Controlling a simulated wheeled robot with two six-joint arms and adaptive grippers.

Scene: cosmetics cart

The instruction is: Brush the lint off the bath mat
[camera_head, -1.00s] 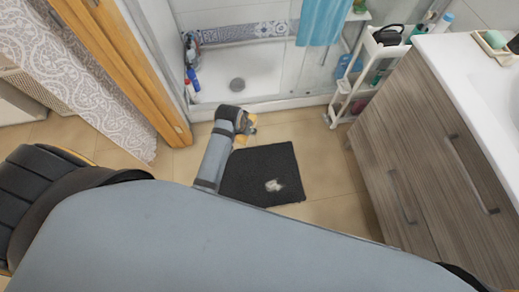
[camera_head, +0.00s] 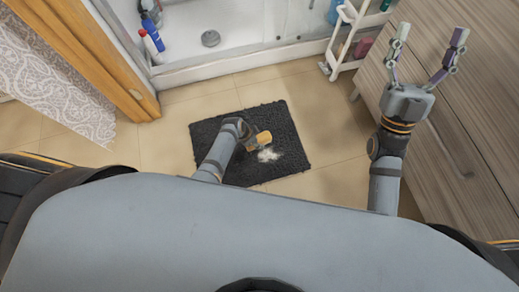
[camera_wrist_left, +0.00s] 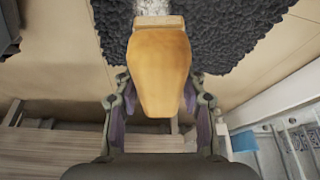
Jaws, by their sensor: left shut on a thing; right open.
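The dark grey bath mat (camera_head: 285,125) lies on the tiled floor in the middle of the head view. It also fills the top of the left wrist view (camera_wrist_left: 235,30). A pale patch of lint (camera_head: 268,155) lies on the mat toward its near side. My left gripper (camera_head: 249,141) is over the mat, beside the lint, shut on a brush with a tan wooden body (camera_wrist_left: 158,65). The brush (camera_head: 262,138) points right in the head view. Its bristles are mostly hidden. My right gripper (camera_head: 428,48) is open and empty, in front of the wooden cabinet.
The wood-fronted cabinet (camera_head: 470,110) stands at the right. A white shelf trolley (camera_head: 347,40) is at the upper right. The shower tray (camera_head: 240,25) and its raised edge are behind the mat. A patterned curtain (camera_head: 50,85) hangs at the left. Bare floor surrounds the mat.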

